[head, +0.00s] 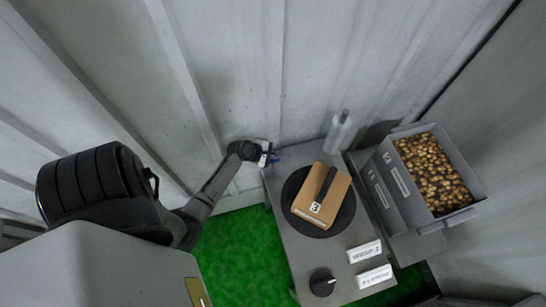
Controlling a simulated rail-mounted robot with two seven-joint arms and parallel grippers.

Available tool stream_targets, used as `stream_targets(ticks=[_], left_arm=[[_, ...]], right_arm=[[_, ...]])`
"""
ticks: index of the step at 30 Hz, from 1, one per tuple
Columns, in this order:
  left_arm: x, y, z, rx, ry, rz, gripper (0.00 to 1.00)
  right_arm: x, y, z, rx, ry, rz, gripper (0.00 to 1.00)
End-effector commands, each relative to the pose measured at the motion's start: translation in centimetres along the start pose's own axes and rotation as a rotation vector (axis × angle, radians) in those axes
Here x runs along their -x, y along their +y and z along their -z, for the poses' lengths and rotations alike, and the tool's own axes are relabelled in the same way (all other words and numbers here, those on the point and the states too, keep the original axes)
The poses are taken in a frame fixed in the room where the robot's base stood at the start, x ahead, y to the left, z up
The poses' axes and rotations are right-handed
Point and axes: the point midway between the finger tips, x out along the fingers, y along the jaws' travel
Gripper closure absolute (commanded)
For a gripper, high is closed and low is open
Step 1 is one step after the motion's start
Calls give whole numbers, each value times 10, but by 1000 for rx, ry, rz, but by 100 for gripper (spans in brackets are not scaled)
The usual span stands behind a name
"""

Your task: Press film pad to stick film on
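A brown block (309,212) with a black bar (324,186) on top and a small white label lies on a round black disc (344,219) on the grey table. No part is clearly marked as the film pad, and I see no film that I can make out. My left gripper (268,155) is at the table's far left corner, left of and beyond the disc, apart from the block. A small white and blue patch shows at its tip. It is too small to tell whether the fingers are open or hold something. My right gripper is not in view.
A grey translucent bottle (338,134) stands at the table's back right. A black knob (321,283) and two white labelled plates (364,252) are at the front. A grey bin (404,202) with golden-brown lumps stands to the right. Ribbed grey walls enclose the back.

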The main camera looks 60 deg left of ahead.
Motion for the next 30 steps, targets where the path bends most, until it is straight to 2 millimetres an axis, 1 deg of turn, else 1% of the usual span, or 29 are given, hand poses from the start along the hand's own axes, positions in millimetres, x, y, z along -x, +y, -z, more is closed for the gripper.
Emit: stream_targets(ticks=[30], left_arm=[[-7, -5, 5, 0, 0, 1, 100]], right_arm=[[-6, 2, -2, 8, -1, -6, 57]])
